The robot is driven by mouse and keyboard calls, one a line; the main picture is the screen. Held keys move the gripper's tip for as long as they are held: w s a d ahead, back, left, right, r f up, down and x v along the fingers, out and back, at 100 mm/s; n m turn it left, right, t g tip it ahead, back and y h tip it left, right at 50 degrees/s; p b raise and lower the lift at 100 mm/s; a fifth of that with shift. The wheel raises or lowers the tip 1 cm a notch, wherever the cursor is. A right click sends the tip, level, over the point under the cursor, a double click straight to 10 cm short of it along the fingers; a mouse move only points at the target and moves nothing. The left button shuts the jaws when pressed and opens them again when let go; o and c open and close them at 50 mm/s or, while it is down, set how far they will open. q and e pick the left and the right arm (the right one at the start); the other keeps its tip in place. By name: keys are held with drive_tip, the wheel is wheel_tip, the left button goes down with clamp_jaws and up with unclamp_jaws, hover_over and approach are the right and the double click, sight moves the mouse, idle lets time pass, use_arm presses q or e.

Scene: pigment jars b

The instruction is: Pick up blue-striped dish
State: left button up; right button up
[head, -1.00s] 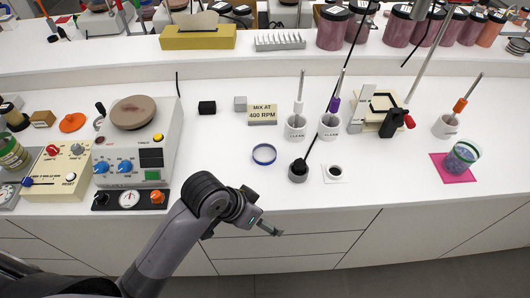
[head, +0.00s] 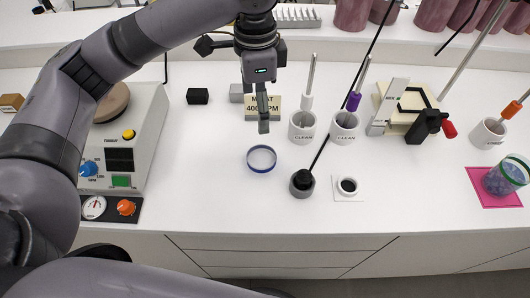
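The blue-striped dish (head: 262,159) is a small round, shallow dish with a blue band. It sits on the white bench top, left of the dark round holder with a black rod. My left gripper (head: 263,128) hangs above and just behind the dish, fingers pointing down. Its fingers are seen edge-on, so their opening does not show. It appears apart from the dish and partly covers the "400 RPM" sign (head: 277,104). My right gripper is not in view.
Two white "CLEAN" cups (head: 302,127) with tools stand right of the gripper. A dark round holder (head: 302,183) and a small black-centred pot (head: 348,186) are nearby. The hotplate (head: 132,150) is at left. Bench in front of the dish is clear.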

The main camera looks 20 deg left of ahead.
use_arm(q)
drive_tip(key=p, duration=0.1)
hover_over(259, 161)
drive_tip(key=f, duration=1)
drive_tip(key=shift+w+a+f, duration=0.1)
drive_tip(key=shift+w+f, duration=0.1)
drive_tip(key=shift+f, duration=0.15)
drive_tip(key=shift+s+f, duration=0.1)
drive_tip(key=shift+f, duration=0.75)
wheel_tip(259, 161, down, 4)
drive_tip(key=shift+f+p, duration=0.2)
drive_tip(key=shift+p, duration=0.45)
drive_tip(key=c, duration=0.8)
drive_tip(key=shift+c, duration=0.6)
